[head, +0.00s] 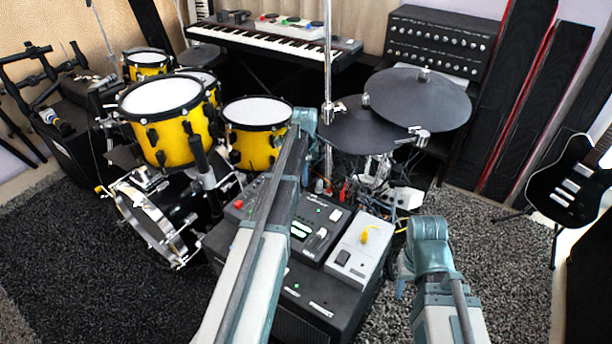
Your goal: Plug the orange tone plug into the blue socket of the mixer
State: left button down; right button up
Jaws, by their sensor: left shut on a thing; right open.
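A dark panel with switches and lit green displays (335,215), which may be the mixer, sits on a black cabinet, partly covered by my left arm (262,235). I cannot make out a blue socket or an orange plug. A pale grey box (358,258) beside the panel has a yellow plug-like piece (364,236) standing on its top. My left arm reaches from the bottom across the panel; its far joint (304,122) shows, but its gripper is hidden. My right arm (432,250) is right of the cabinet; I cannot make out its gripper.
A yellow drum kit (170,138) stands on the left. Dark cymbal pads (418,98) and a metal stand are behind the cabinet, with tangled cables (375,175) below. A keyboard (275,40) is at the back, a guitar (573,180) at right. Carpet (500,270) is clear at right.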

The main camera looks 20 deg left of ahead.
pick_arm(q)
jog(key=shift+f, duration=0.3)
jog(key=c, duration=0.6)
grip_release()
jog(key=shift+c, duration=0.2)
notch_tip(320, 180, up, 14)
jog(key=p, duration=1.3)
jog(key=shift+p, duration=0.35)
jog(key=s+d+r+n+p, duration=0.3)
jog(key=s+d+r+p, duration=0.3)
jog(key=s+d, duration=0.2)
jog(key=s+d+r+n+y+p, duration=0.1)
jog(key=s+d+r+n+p, duration=0.2)
jog(key=s+d+r+p, duration=0.3)
jog(key=s+d+r+n+p, duration=0.3)
jog(key=s+d+r+p, duration=0.3)
jog(key=s+d, duration=0.6)
jog(key=shift+s+d+r+n+p, duration=0.25)
jog(key=shift+d+r+n+p, duration=0.15)
jog(key=shift+d, duration=0.35)
